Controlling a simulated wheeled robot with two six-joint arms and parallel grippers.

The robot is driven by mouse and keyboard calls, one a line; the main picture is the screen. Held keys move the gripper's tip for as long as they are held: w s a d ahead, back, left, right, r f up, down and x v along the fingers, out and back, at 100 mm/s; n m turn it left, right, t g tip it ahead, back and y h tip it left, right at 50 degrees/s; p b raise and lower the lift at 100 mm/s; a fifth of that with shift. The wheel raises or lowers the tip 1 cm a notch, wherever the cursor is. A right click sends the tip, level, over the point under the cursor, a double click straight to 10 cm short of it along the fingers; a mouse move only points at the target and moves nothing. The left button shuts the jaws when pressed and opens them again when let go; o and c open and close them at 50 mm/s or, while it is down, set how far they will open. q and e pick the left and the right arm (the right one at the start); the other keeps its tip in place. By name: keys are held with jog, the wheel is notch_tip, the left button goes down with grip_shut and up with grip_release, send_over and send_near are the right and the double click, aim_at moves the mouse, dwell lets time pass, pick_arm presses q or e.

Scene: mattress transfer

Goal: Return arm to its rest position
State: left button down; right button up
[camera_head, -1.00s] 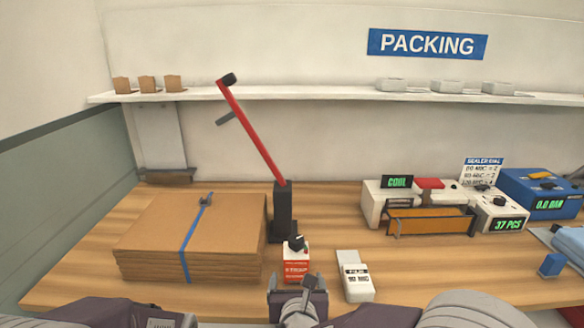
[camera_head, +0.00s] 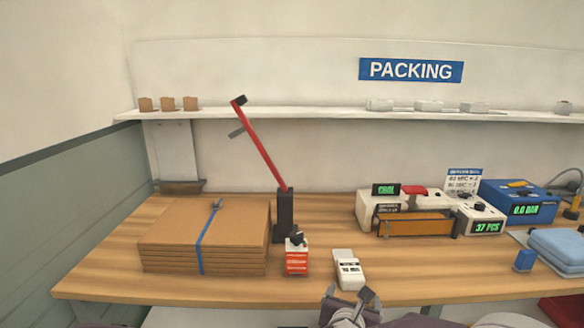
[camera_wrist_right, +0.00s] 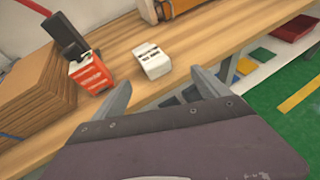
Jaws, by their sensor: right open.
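My right gripper (camera_head: 350,304) is at the bottom of the head view, in front of the table's front edge. In the right wrist view its two fingers (camera_wrist_right: 160,97) are spread apart with nothing between them. A white labelled box (camera_head: 348,272) lies on the wooden table (camera_head: 330,220) just beyond the gripper; it also shows in the right wrist view (camera_wrist_right: 152,61). The gripper is apart from it. My left gripper does not show in either view now.
A strapped cardboard stack (camera_head: 165,235) lies at the left. A red lever on a black post (camera_head: 285,212) stands beside it, behind a red-and-white box (camera_head: 297,258). A sealer (camera_head: 415,224), a blue device (camera_head: 515,202) and a blue folded item (camera_head: 560,246) are at the right.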

jog(key=s+d+f+m+g+h, duration=0.2)
jog(key=s+d+f+m+g, duration=0.15)
jog(key=d, duration=0.25)
jog(key=s+d+f+m+g+h, duration=0.1)
jog(key=s+d+f+m+g, duration=0.1)
jog(key=s+d+m, duration=0.3)
jog(key=s+d+f+m+g+y, duration=0.1)
jog(key=s+d+f+m+g, duration=0.3)
jog(key=s+m, duration=0.45)
jog(key=s+a+f+m+g+y, duration=0.1)
jog(key=a+f+m+y, duration=0.15)
jog(key=a+m, duration=0.4)
jog(key=s+a+f+m+g+y, duration=0.1)
jog(key=a+f+m+y, duration=0.1)
jog(key=a+m+y, duration=0.45)
notch_tip(320, 180, up, 14)
jog(key=d+m+h+p, duration=0.1)
jog(key=h+p, duration=0.1)
jog(key=p, duration=1.1)
jog(key=shift+d+m+h+p, duration=0.15)
jog(key=shift+m+h+p, duration=0.15)
jog(key=shift+p, duration=0.1)
jog(key=shift+f, duration=0.1)
